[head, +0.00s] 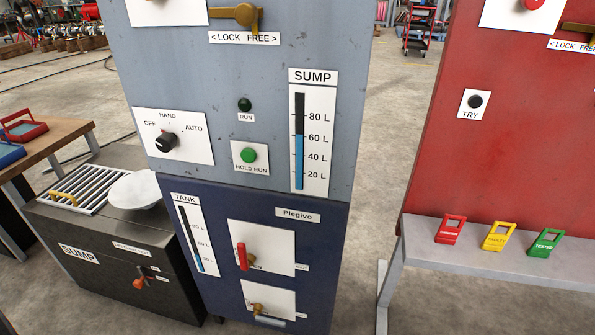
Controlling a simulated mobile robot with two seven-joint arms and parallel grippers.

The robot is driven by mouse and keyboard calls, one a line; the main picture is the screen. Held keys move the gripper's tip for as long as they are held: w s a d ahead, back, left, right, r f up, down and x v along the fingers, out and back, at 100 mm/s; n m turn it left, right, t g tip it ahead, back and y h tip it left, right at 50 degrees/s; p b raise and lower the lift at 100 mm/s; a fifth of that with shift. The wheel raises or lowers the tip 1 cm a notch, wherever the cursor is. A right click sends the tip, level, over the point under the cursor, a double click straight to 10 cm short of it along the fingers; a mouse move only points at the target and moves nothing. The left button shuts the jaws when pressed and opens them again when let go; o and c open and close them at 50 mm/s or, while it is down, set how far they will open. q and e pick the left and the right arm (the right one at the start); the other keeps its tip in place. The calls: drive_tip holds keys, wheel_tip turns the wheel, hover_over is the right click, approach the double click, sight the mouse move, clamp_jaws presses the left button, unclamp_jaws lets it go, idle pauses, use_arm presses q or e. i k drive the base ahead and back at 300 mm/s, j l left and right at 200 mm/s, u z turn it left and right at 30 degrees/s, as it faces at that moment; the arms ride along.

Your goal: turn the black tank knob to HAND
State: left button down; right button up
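The black knob (166,142) sits on a white plate (196,150) at the left of the grey-blue upper panel. The plate is lettered OFF at upper left, HAND above and AUTO at upper right. The knob is small here, and I cannot tell for sure which word it points to. Neither of my grippers is in view, and nothing covers the knob.
Right of the knob are a dark RUN lamp (245,104), a green HOLD RUN button (249,155) and a SUMP gauge (313,140). A brass lever (238,14) juts out above. A SUMP cabinet (110,245) stands lower left; a red panel (500,130) stands right.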

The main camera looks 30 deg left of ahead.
sight(165, 143)
drive_tip(key=u, duration=1.75)
